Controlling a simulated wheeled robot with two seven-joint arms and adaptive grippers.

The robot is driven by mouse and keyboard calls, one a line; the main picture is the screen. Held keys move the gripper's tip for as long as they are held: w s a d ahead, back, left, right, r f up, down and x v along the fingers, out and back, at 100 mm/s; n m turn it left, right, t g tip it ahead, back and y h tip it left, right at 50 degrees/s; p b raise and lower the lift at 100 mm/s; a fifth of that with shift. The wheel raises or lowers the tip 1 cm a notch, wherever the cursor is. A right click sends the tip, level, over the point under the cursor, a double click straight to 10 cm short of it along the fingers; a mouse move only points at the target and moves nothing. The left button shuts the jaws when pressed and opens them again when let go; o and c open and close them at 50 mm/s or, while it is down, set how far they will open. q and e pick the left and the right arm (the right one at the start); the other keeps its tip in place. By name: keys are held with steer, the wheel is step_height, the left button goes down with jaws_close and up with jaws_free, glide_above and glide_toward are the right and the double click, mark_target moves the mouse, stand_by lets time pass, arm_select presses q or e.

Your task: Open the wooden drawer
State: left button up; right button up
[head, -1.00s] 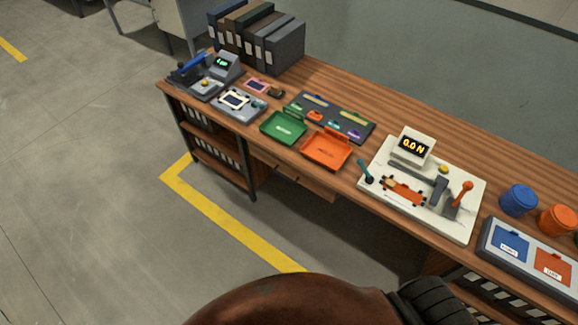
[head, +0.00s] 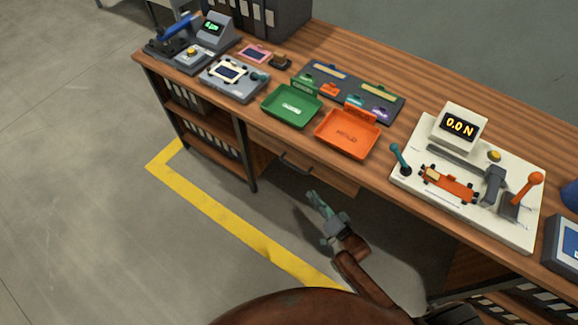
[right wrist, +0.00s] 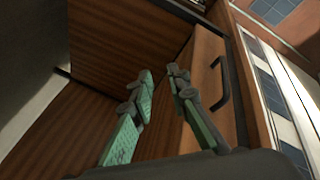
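The wooden drawer (head: 328,180) sits under the desk's front edge and looks shut. Its dark bar handle (head: 295,165) is on the front face. My right gripper (head: 314,197) is in front of and below the drawer, apart from the handle. In the right wrist view the gripper (right wrist: 160,76) has its two green-padded fingers apart with nothing between them. There the drawer front (right wrist: 205,50) and its handle (right wrist: 222,85) are to the right of the fingers. My left gripper is not in view.
The wooden desk (head: 400,72) carries a green tray (head: 292,106), an orange tray (head: 347,135) and a white test stand (head: 466,220). A shelf unit (head: 205,130) with a dark leg stands left of the drawer. The floor in front is clear, with a yellow line (head: 230,230).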

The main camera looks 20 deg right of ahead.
mark_target(293, 166)
steer(key=w+a+r+t+b, duration=0.1)
steer(key=w+r, duration=0.2)
steer(key=w+a+r+m+y+b, duration=0.1)
steer(key=w+a+r, duration=0.1)
steer(key=w+r, duration=0.1)
steer(key=w+a+r+t+y+b, duration=0.1)
steer(key=w+a+r+b, duration=0.1)
steer(key=w+r, duration=0.1)
steer(key=shift+a+r+m+t, duration=0.2)
steer(key=shift+r+m+t, duration=0.1)
steer(key=shift+r, duration=0.5)
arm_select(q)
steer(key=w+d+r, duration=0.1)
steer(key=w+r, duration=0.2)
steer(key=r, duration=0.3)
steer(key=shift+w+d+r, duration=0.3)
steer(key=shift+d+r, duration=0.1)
arm_select(e)
steer(key=shift+w+a+r, duration=0.15)
steer(key=shift+w+r, duration=0.05)
steer(key=shift+w, duration=0.25)
steer(key=shift+c, duration=0.5)
jaws_close()
